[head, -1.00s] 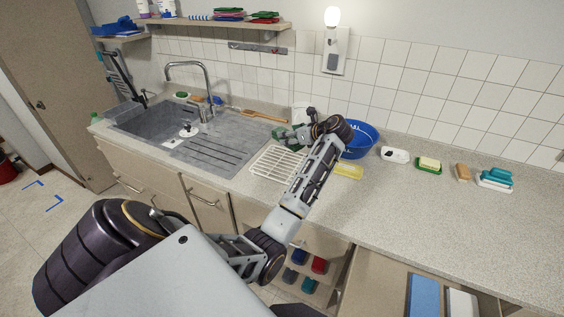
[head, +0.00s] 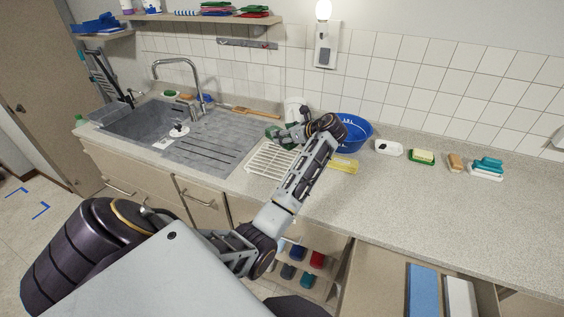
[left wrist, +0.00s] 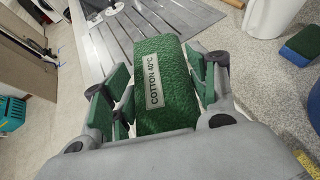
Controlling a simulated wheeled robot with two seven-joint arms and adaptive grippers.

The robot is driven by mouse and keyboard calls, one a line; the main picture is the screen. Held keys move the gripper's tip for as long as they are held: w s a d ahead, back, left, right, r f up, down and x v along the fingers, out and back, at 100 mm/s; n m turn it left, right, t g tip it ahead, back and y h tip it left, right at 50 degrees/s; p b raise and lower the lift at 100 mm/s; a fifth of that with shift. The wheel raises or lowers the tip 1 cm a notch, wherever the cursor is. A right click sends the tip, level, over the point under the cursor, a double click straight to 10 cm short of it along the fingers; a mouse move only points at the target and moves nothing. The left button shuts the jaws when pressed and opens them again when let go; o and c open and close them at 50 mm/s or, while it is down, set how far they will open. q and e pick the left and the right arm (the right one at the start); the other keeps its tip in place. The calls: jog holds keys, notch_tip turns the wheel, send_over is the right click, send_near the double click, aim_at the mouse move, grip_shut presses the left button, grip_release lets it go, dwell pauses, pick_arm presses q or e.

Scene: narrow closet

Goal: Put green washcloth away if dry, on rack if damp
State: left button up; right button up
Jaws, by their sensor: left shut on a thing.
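The green washcloth (left wrist: 177,110) is rolled or folded and carries a pale label reading "COTTON 40°C". My left gripper (left wrist: 160,85) is shut on it, with green-padded fingers on both sides. In the head view my left gripper (head: 285,134) holds the green washcloth (head: 271,130) over the counter, by the back edge of the white wire rack (head: 268,160). The rack lies right of the sink's drainboard, partly hidden by my arm. I cannot tell from the pictures whether the cloth is damp. My right gripper is out of view.
A grey sink (head: 145,120) stands left. A blue basin (head: 352,132), yellow sponge (head: 343,165) and soap dishes sit to the right. A wall shelf (head: 195,17) holds folded cloths. An open drawer (head: 380,270) is lower right. The right counter is mostly clear.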

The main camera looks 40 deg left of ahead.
pick_arm(q)
jog(key=shift+a, duration=0.15)
send_over(284, 162)
jog(key=shift+f, duration=3.15)
jog(key=shift+s, duration=0.1)
jog(key=shift+f, duration=1.85)
jog(key=o, duration=1)
jog(key=shift+f, duration=0.1)
jog(key=v, duration=1.2)
